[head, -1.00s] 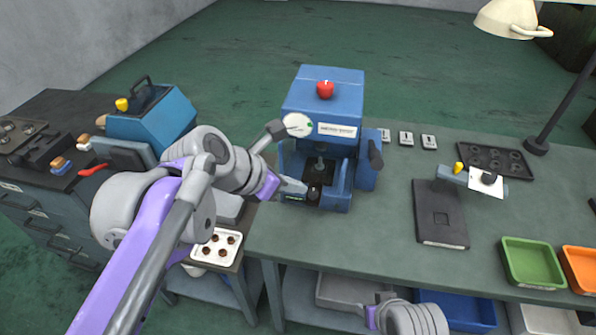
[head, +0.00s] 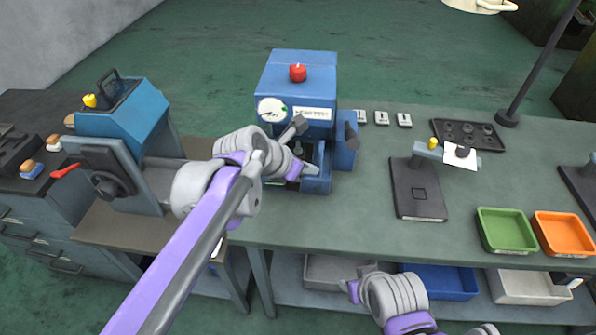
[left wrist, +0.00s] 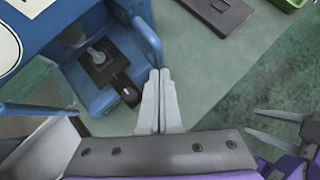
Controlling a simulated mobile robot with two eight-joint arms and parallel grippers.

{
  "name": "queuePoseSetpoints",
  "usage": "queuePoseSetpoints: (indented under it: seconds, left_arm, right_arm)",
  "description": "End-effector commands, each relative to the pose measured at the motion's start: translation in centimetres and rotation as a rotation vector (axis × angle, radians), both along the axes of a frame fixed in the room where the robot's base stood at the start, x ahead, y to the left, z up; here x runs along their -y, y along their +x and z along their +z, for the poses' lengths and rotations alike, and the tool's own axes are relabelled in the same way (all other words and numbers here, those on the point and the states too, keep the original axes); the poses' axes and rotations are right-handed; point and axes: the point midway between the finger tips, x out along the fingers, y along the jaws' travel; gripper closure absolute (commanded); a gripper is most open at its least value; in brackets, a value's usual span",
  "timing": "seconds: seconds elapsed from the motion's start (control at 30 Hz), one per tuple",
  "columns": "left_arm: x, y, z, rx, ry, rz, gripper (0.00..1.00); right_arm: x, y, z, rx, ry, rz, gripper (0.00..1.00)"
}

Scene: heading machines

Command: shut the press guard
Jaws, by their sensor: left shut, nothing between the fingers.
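The blue press (head: 302,85) with a red knob stands at the bench's left end. In the left wrist view its open work bay (left wrist: 104,62) shows a dark block and a grey post. A clear panel with a blue edge bar (left wrist: 38,108), which looks like the guard, stands out at the left; the head view hides it behind my arm. My left gripper (head: 312,172) is at the press front, by the bay's right wall. Its fingers (left wrist: 158,76) are together and empty, apart from the panel; contact with the wall is unclear. My right gripper (left wrist: 253,122) is open, below the bench front.
A blue machine with a handwheel (head: 122,110) stands left, close to my left arm. A dark plate with a stand (head: 418,190), a green tray (head: 505,232) and an orange tray (head: 563,234) lie right. Bench space between press and plate is clear.

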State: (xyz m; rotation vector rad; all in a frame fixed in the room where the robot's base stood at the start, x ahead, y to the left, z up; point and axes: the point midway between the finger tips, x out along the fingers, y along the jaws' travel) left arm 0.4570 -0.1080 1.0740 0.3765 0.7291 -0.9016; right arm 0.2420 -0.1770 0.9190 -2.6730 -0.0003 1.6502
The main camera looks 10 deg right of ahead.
Motion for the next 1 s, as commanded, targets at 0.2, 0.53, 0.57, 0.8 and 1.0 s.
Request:
queuePoseSetpoints:
  seconds: [0.2,0.53,0.57,0.8,1.0]
  left_arm:
    - [0.3,0.2,0.0,0.001,0.0,0.001,1.0]
    - [1.1,1.1,0.0,-0.001,0.001,-0.001,1.0]
    - [1.3,1.3,0.0,-0.001,0.001,-0.001,1.0]
    - [1.5,1.6,0.0,0.0,0.0,0.0,1.0]
    - [1.4,1.6,0.0,0.0,0.0,0.0,1.0]
  right_arm:
    - [0.0,0.0,0.0,0.0,0.0,0.0,0.5]
    - [0.0,0.0,0.0,0.0,0.0,0.0,0.5]
    - [0.0,0.0,0.1,0.0,0.0,0.0,0.5]
    - [0.0,0.0,0.1,0.0,0.0,0.0,0.5]
    - [0.0,0.0,0.1,0.0,0.0,0.0,0.5]
